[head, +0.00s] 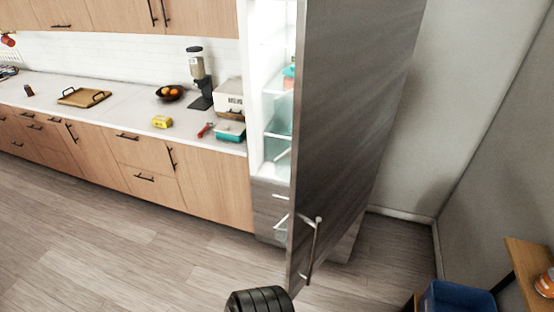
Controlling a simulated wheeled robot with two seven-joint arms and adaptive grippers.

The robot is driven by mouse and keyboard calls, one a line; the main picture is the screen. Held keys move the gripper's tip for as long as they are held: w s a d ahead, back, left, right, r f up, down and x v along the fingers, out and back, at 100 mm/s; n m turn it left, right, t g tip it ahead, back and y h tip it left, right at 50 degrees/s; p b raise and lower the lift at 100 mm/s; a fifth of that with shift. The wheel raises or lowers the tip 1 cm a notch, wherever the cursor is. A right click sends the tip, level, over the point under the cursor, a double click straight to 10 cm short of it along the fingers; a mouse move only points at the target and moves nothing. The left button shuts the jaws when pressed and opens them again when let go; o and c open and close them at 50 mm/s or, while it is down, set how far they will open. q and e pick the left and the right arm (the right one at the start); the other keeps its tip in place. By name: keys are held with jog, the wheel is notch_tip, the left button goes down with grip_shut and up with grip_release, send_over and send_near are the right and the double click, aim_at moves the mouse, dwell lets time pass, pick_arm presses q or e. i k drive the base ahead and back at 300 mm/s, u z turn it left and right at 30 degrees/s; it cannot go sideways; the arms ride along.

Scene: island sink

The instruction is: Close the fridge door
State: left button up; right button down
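The fridge door (350,130) is a tall dark grey panel that stands open, swung out toward me. Its long silver handle (313,250) is on the lower near edge of the panel. The lit white fridge interior (256,100) shows in a narrow strip to the left of the door, with glass shelves and a few items. The door hides the rest of the inside. I cannot make out either gripper in the head view. A black ribbed shape (258,301) shows at the bottom edge, and I cannot tell what it is.
A wooden counter (70,140) with a tray, fruit bowl, coffee grinder and boxes runs along the left. Grey drawers (270,205) are below the fridge interior. A blue bin (455,298) and a wooden shelf (528,262) stand at bottom right. The floor (130,250) at left is clear.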

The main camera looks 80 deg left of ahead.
aim_at(352, 60)
jog(key=u, duration=1.9)
